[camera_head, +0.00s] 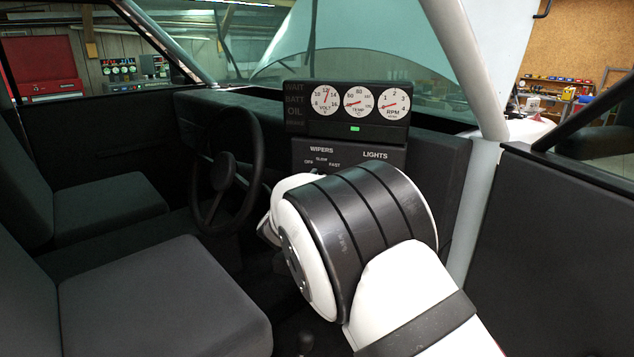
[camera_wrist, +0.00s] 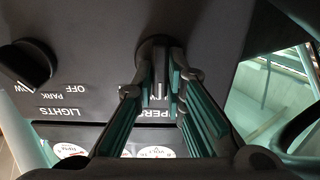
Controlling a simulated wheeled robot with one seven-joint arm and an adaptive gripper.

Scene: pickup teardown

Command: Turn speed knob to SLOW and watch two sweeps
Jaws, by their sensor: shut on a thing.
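The dark dash panel (camera_head: 350,156) carries the WIPERS label with OFF, SLOW and FAST marks, and a LIGHTS label to its right. In the wrist view the panel appears upside down. There the round dark wiper speed knob (camera_wrist: 154,44) sits between the fingertips of my gripper (camera_wrist: 160,75), which is shut on it. The fingers cover much of the WIPERS lettering. Which mark the knob points at is hidden. In the head view my arm hides the knob and my gripper's fingers.
The black lights knob (camera_wrist: 27,64) is close beside my gripper in the wrist view. A gauge cluster (camera_head: 350,102) with a green lamp stands above the panel. The steering wheel (camera_head: 222,172) is left of my arm, with seats (camera_head: 165,300) in front.

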